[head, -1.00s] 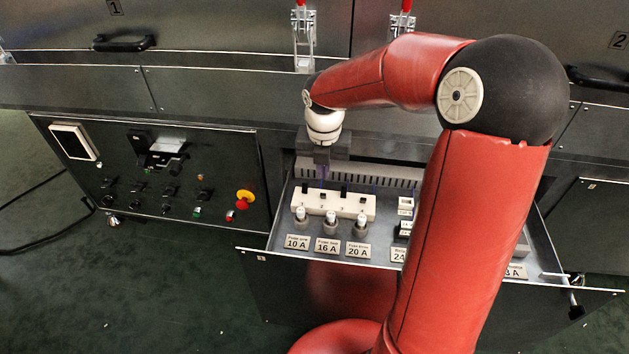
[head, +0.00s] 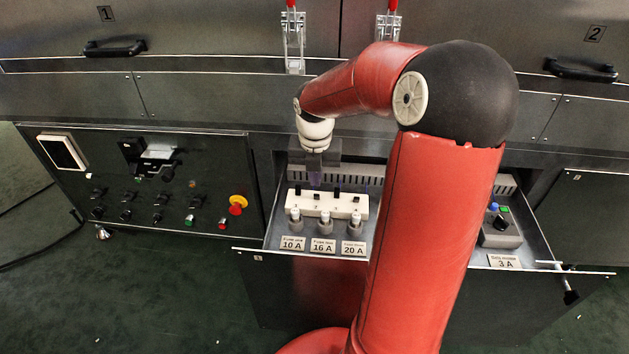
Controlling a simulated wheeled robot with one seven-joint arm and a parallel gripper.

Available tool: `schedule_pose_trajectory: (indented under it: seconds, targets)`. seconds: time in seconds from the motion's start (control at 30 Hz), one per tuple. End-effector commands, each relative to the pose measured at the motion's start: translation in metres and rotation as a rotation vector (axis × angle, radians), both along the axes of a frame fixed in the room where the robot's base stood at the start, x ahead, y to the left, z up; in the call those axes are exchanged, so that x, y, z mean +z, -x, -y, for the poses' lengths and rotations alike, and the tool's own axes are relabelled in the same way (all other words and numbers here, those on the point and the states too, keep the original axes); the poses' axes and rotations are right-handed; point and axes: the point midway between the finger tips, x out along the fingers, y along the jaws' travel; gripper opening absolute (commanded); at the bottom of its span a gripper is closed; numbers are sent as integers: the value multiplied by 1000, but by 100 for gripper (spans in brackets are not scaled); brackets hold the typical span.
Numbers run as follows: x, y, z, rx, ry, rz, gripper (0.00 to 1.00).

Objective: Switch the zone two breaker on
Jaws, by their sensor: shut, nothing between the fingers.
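A white breaker block (head: 327,206) stands in the open drawer, with a row of small dark levers. The second lever from the left (head: 317,196), in the zone two place by its order, looks lower than the first (head: 298,190) and third (head: 337,191); its exact position is too small to tell. My gripper (head: 315,182) points down, shut and empty, just above and behind the second lever. I cannot tell whether its tips touch the block.
Fuse holders (head: 325,222) with 10 A, 16 A and 20 A labels stand in front of the block. My arm hides the drawer's middle. A grey box (head: 500,232) sits at the drawer's right. A control panel (head: 140,185) with a red-yellow button is left.

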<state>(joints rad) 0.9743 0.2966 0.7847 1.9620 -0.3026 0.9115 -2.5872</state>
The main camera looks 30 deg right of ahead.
Motion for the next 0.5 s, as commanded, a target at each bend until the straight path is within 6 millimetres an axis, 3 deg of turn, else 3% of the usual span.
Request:
schedule_pose_trajectory:
  seconds: [0.2,0.5]
  targets:
    - [-46,-2,1,1,-3,-3,0]
    - [-77,-5,3,1,0,-1,0]
